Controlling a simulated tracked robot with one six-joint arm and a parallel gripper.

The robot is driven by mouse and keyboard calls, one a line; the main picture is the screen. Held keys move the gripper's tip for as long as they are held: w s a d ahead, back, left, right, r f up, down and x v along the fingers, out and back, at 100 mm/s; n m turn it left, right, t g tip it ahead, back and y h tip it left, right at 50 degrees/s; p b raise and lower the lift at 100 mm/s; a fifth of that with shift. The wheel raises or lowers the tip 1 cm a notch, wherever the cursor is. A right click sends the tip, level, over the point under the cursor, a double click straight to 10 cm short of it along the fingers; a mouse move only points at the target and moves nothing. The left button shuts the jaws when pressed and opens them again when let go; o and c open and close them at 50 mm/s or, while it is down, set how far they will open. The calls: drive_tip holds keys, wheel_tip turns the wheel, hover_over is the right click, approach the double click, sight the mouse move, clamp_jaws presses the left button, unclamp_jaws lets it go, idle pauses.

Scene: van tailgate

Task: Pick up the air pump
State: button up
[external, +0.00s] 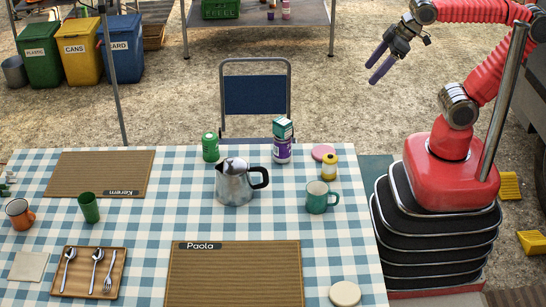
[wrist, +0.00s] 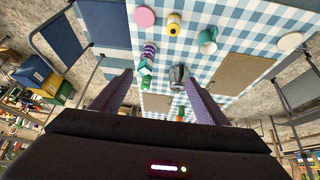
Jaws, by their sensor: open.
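I cannot make out an air pump in either view. My gripper (external: 370,74) is open and empty, held in the air to the right of the blue folding chair, beyond the table's far right corner. In the wrist view its two purple fingers (wrist: 158,78) are spread apart with nothing held between them. The wrist camera looks across the checked table (external: 140,220), which is well apart from the fingers. The underside of my gripper body hides the lower part of the wrist view.
A metal coffee pot (external: 235,183), green can (external: 210,147), purple bottle (external: 282,151), yellow container (external: 329,167) and teal mug (external: 321,198) stand on the table. A blue folding chair (external: 253,97) stands behind it. Yellow blocks (external: 510,186) lie on the ground right of my base.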

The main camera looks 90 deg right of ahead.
drive_tip(key=w+d+r+t+h, duration=0.1)
drive_tip(key=w+d+r+t, duration=0.25)
drive_tip(key=w, duration=0.85)
drive_tip(key=w+d+r+t+h, duration=0.15)
drive_tip(key=w+d+r, duration=0.3)
drive_tip(key=w, duration=0.75)
drive_tip(key=w+d+r+t, duration=0.3)
drive_tip(key=w+d+r, duration=0.15)
drive_tip(key=w, duration=0.85)
drive_tip(key=w+f+n+y, duration=0.3)
drive_tip(key=w+f+y, duration=0.2)
drive_tip(key=w+f, duration=0.35)
drive_tip(key=g+y, duration=0.1)
drive_tip(key=y, duration=0.1)
approach(210, 147)
drive_tip(key=w+d, duration=0.2)
drive_tip(key=shift+w+d+n, duration=0.2)
drive_tip(key=shift+n, duration=0.1)
drive_tip(key=shift+x, duration=1.15)
